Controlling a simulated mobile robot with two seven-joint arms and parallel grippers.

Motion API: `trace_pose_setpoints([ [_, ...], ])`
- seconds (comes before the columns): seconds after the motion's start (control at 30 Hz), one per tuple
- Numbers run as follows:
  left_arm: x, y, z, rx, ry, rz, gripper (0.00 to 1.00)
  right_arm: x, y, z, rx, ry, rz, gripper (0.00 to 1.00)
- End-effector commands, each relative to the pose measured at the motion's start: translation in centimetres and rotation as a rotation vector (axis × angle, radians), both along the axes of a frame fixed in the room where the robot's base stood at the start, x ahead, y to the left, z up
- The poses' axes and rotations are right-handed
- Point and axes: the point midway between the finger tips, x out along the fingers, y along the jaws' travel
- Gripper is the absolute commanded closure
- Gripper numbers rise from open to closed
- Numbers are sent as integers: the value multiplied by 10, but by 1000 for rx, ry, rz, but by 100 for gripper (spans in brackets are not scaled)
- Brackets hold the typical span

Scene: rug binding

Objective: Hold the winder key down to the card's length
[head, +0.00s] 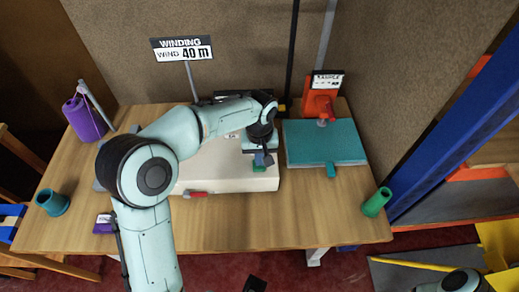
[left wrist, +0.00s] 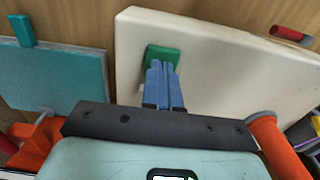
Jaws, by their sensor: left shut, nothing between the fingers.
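The winder is a cream box (head: 225,178) on the wooden table, with a green key (head: 259,168) on its top near the right end. My left gripper (head: 263,160) is shut and empty, pointing down at the key. In the left wrist view its blue fingertips (left wrist: 158,70) overlap the green key (left wrist: 163,53); they look to be on it, but I cannot tell whether they press it. The card (head: 182,50) on a post behind reads "WINDING, WIND 40 m". My arm hides part of the box. My right gripper's fingers do not show.
A teal block (head: 325,140) lies right of the winder, with an orange stand (head: 320,100) and sample sign behind it. A purple spool (head: 86,118) stands at the back left. A teal cup (head: 52,202) and a green tube (head: 376,202) stand near the table's ends.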

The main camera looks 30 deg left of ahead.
Motion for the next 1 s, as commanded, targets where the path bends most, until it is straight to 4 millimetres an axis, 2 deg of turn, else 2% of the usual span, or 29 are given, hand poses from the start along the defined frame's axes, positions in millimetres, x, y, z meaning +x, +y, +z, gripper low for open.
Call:
trace_pose_setpoints([
  [0.43, 0, 0, -6, 0, 0, 0, 100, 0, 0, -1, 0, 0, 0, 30],
  [0.63, -1, 0, -26, 0, 4, 0, 100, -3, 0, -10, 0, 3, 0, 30],
  [1.0, -3, 1, -28, 1, 12, 2, 100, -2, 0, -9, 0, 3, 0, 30],
])
